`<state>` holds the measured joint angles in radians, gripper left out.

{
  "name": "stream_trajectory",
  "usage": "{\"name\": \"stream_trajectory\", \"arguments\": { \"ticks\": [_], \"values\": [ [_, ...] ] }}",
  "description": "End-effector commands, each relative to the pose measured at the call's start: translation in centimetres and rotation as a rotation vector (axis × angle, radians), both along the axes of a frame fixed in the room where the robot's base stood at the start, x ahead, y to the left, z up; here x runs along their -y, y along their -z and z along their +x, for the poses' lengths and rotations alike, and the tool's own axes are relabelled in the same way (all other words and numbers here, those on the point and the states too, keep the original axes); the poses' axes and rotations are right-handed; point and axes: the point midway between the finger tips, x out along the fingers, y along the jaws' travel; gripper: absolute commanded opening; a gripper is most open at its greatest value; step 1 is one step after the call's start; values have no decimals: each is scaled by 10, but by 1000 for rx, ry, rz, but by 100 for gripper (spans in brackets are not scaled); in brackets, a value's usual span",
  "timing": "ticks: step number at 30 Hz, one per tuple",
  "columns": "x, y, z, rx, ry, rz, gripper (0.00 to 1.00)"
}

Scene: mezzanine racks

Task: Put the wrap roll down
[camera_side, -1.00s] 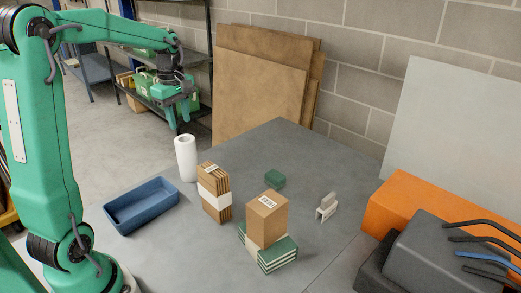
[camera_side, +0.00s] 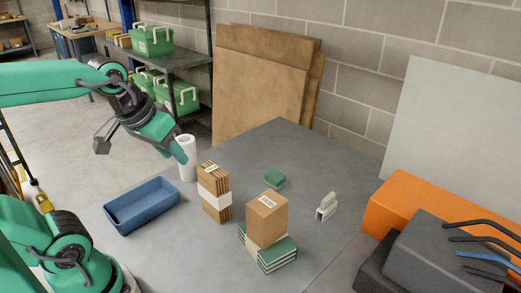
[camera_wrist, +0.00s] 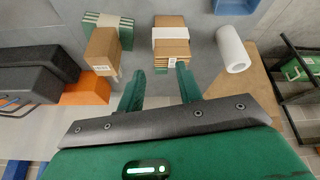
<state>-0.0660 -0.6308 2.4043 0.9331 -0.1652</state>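The white wrap roll (camera_side: 188,163) stands upright on the grey table, between the blue tray and a strapped bundle of cardboard. It also shows at the right in the wrist view (camera_wrist: 233,50), outside my fingers. My gripper (camera_side: 178,155) is tilted down and overlaps the roll's left edge in the side view; I cannot tell there whether they touch. In the wrist view my gripper (camera_wrist: 159,82) has its two green fingers apart with nothing held between them.
The blue tray (camera_side: 112,216) lies left of the roll. The cardboard bundle (camera_side: 213,203), a brown box (camera_side: 267,219) on green-edged stacks, a green block (camera_side: 275,176) and a grey clip-like piece (camera_side: 326,208) stand rightward. An orange case (camera_side: 408,210) is at the right.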

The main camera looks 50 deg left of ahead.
Motion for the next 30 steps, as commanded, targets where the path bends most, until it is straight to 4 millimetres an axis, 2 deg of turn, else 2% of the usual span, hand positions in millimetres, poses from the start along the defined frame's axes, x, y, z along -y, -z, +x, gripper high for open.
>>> {"name": "stream_trajectory", "arguments": {
  "ticks": [3,9,30],
  "values": [
    [10,5,-13,31,118,40,35],
    [16,10,-22,54,210,74,35],
    [16,10,-22,54,215,77,35]
  ]
}}
